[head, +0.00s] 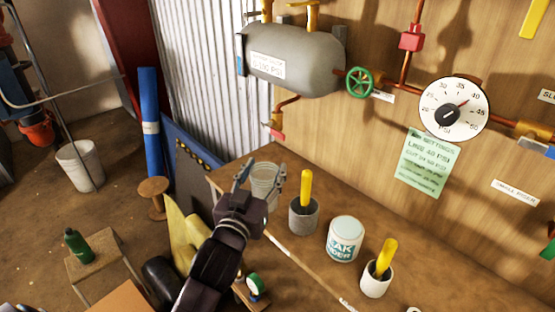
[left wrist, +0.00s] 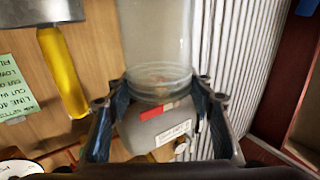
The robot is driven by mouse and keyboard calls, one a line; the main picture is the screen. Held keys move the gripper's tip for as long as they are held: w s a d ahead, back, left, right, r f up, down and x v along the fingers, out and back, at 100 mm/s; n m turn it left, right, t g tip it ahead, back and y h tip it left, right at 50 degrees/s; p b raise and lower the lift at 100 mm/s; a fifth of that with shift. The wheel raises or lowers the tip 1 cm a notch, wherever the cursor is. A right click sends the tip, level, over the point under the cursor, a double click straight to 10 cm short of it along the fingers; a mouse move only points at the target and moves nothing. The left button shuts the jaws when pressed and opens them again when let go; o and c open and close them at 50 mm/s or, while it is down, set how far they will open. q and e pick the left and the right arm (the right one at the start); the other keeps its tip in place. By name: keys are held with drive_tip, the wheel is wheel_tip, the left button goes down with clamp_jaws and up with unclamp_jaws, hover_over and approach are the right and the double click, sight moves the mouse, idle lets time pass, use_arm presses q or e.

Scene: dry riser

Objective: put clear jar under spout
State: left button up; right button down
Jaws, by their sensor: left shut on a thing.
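The clear jar (head: 265,172) is between the fingers of my left gripper (head: 261,183), near the left end of the wooden bench (head: 317,222). The left wrist view shows the clear jar (left wrist: 157,45) between the fingers of that gripper (left wrist: 160,95), which is shut on it. I cannot tell whether the jar touches the bench. The spout (head: 277,127), a copper pipe with a red tip under the grey tank (head: 295,60), is above and slightly right of the jar. My right gripper is not in view.
On the bench right of the jar stand a grey cup (head: 303,218) with a yellow handle, a white labelled can (head: 344,240) and a white cup (head: 375,283) with another yellow handle. A corrugated wall (head: 200,70) rises behind. A gauge (head: 454,107) hangs on the wooden wall.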

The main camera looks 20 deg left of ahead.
use_arm(q)
drive_tip(key=w+a+f+p, duration=0.1)
drive_tip(key=w+f, duration=0.2)
drive_tip(key=w, duration=0.8)
drive_tip(key=shift+a+f, duration=0.25)
drive_tip(key=shift+a, duration=0.1)
drive_tip(key=shift+f, duration=0.1)
drive_tip(key=o, duration=1.6)
